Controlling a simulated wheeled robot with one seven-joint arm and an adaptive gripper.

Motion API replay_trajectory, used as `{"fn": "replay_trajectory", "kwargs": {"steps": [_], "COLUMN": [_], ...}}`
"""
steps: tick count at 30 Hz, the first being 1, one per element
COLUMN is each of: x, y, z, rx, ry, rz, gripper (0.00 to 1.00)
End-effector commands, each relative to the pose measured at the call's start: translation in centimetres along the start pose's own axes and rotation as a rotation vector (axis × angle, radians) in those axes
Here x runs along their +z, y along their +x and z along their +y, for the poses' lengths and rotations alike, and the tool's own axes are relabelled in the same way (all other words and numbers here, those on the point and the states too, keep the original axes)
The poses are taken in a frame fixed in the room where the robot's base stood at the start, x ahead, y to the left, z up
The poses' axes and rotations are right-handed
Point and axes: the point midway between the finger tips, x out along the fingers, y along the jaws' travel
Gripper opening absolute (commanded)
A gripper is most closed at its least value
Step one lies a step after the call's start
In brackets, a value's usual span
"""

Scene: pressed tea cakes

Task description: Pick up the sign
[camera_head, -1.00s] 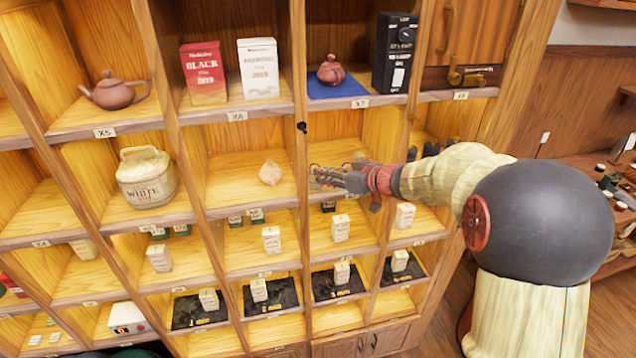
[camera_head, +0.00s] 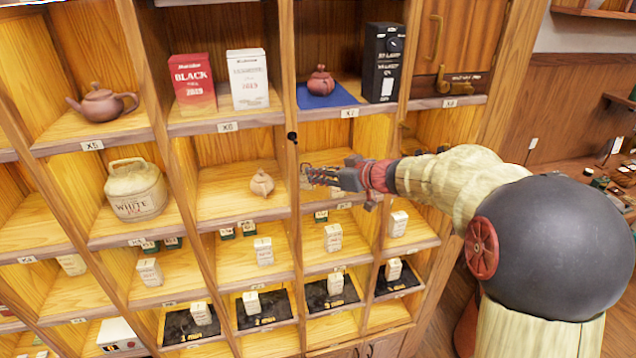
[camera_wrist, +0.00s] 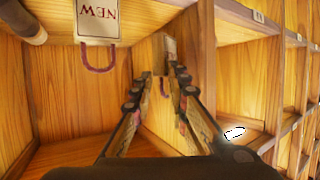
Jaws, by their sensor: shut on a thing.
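My gripper (camera_head: 322,177) reaches from the right into the compartment below the label X7. In the wrist view my gripper (camera_wrist: 166,80) has its two fingers converging on a small grey-brown panel (camera_wrist: 165,46) with a dark pink loop, which looks like the sign. The fingers are shut on it; any writing on its face cannot be read. A white piece marked NEW (camera_wrist: 98,14), with a maroon cord loop, shows upside down at the top left of the wrist view, apart from the fingers. The held piece is too small to make out in the head view.
Wooden dividers (camera_wrist: 207,75) stand close beside the fingers. A pale pear-shaped object (camera_head: 262,184) sits in the compartment to the left. A dark red teapot (camera_head: 320,80) on a blue cloth and a black box (camera_head: 383,65) stand on the shelf above. White boxes stand below.

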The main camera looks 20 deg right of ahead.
Motion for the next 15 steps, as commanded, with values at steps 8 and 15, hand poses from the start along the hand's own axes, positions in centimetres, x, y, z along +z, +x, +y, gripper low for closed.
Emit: {"fn": "replay_trajectory", "kwargs": {"steps": [8, 15], "x": [-2.5, -3.4], "y": [-4.1, -7.5], "z": [-1.7, -3.6], "rx": [0.003, 0.002], "ry": [-0.003, -0.002], "rz": [0.003, 0.001], "gripper": [0.0, 0.0]}}
